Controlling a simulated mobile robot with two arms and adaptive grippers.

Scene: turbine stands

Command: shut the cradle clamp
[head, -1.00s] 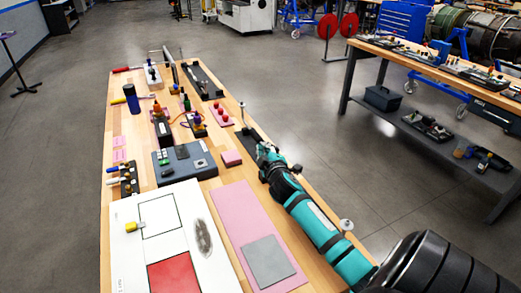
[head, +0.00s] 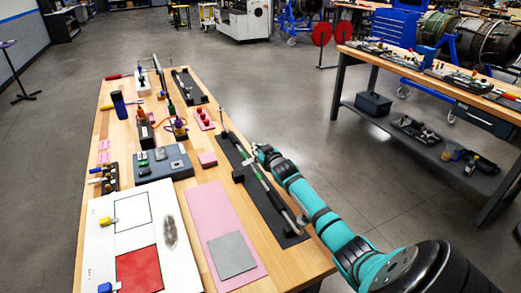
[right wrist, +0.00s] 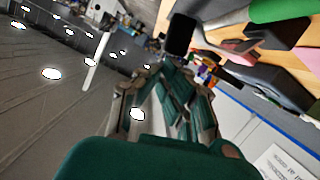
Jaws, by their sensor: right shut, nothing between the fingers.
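A long dark cradle base (head: 290,238) lies along the right edge of the wooden table. A grey rod with a green band (head: 257,173) rests lengthwise over it. A dark block stands at the base's left side (head: 238,175); the clamp's exact position is too small to tell. My right gripper (head: 258,149) is shut and empty, just right of the rod near the table edge. In the right wrist view its fingers (right wrist: 176,78) point towards a black rectangular piece (right wrist: 180,35), with the green band (right wrist: 280,9) at upper right. My left gripper is out of view.
A pink mat (head: 205,200) with a grey square pad (head: 232,254) lies left of the base. A white board (head: 178,265) is further left. A thin upright post (head: 221,118) stands near the base's far end. Open floor lies right of the table.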

